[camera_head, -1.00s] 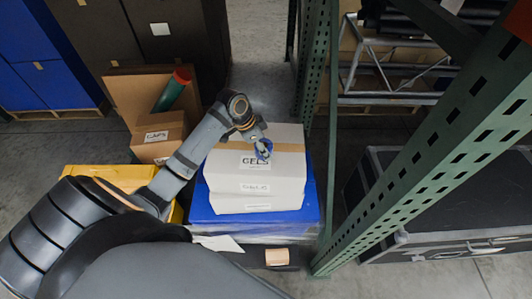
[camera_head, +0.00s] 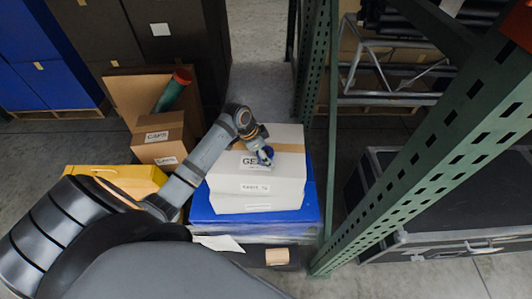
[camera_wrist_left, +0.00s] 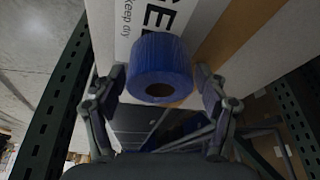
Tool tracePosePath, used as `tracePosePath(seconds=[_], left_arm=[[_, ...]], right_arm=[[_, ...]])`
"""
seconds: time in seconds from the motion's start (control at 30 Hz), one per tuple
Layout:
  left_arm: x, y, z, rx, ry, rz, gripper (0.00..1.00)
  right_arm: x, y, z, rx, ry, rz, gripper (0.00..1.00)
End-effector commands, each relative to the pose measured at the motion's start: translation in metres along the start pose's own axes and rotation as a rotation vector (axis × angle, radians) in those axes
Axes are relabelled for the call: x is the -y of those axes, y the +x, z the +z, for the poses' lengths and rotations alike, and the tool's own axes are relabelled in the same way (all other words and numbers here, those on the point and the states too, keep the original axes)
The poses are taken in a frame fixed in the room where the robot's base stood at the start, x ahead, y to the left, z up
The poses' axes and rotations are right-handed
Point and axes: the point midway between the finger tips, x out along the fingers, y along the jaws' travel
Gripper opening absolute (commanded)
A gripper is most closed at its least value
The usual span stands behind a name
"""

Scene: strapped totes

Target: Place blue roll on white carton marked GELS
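The blue roll (camera_head: 265,155) is at the top of the white carton marked GELS (camera_head: 285,163), over the right part of its label. In the left wrist view the roll (camera_wrist_left: 162,65) shows its round end and hollow core, with the carton's GELS label (camera_wrist_left: 160,18) behind it. My left gripper (camera_head: 262,152) is at the roll. Its fingers (camera_wrist_left: 160,80) stand on either side of the roll, with narrow gaps showing, so it looks open around it. I cannot tell whether the roll's underside touches the carton. My right gripper is not in view.
The carton stack sits on a blue tote (camera_head: 312,205). A yellow tote (camera_head: 120,175) and brown CAPS cartons (camera_head: 160,133) stand to the left, with a green roll (camera_head: 172,90) in an open box. A green perforated rack post (camera_head: 420,160) rises on the right, near a black case (camera_head: 440,220).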

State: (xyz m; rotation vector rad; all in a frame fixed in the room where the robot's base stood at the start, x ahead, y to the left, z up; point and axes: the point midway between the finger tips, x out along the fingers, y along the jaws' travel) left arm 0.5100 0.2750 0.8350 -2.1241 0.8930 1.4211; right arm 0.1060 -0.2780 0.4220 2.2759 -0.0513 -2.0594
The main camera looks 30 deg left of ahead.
Motion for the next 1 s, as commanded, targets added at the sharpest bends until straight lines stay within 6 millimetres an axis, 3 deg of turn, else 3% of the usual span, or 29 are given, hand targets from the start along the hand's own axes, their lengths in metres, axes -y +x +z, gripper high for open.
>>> tracePosePath(seconds=[0.4,0.8,1.0], left_arm=[[0.001,-0.008,-0.001,0.001,0.002,-0.003,0.81],[0.002,-0.099,0.000,0.005,0.004,-0.005,0.81],[0.001,-0.120,-0.001,0.000,0.001,-0.001,0.81]], right_arm=[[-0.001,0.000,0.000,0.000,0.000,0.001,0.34],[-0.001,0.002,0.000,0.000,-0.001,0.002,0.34],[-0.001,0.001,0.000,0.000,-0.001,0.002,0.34]])
